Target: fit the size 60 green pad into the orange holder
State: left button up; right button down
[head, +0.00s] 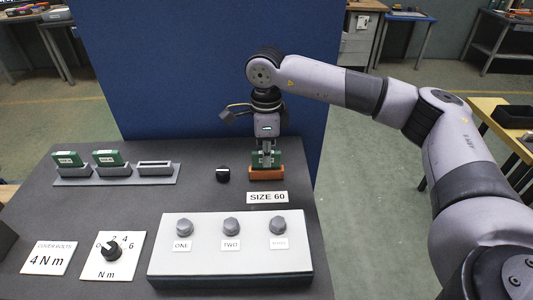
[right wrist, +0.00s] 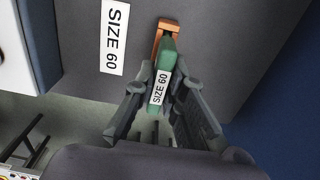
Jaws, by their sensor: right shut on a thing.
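The green pad (head: 266,159), labelled SIZE 60, is upright between the fingers of my right gripper (head: 267,155). In the right wrist view the pad (right wrist: 168,56) shows its white label, and the gripper (right wrist: 164,88) has a finger on each side. The orange holder (head: 265,173) stands on the dark table behind the SIZE 60 sign (head: 267,198). The holder (right wrist: 166,30) also shows beyond the pad in the right wrist view. The pad's lower edge meets the holder in the picture; I cannot tell how deep it sits. My left gripper is out of view.
A grey rack (head: 114,181) at left has two green pads in slots and one empty slot. A black knob (head: 223,174) stands left of the holder. A button box (head: 231,255) and a dial plate (head: 112,256) are in front. A blue panel (head: 200,75) rises behind.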

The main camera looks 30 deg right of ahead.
jog(key=shift+f+b, duration=0.3)
jog(key=shift+f, duration=0.15)
jog(key=c, duration=1.6)
grip_release()
jog(key=shift+o, duration=0.7)
jog(key=shift+o, duration=1.4)
jog(key=shift+r, duration=0.1)
jog(key=shift+r+p, duration=1.65)
jog(key=shift+r, duration=1.3)
jog(key=shift+r, duration=0.1)
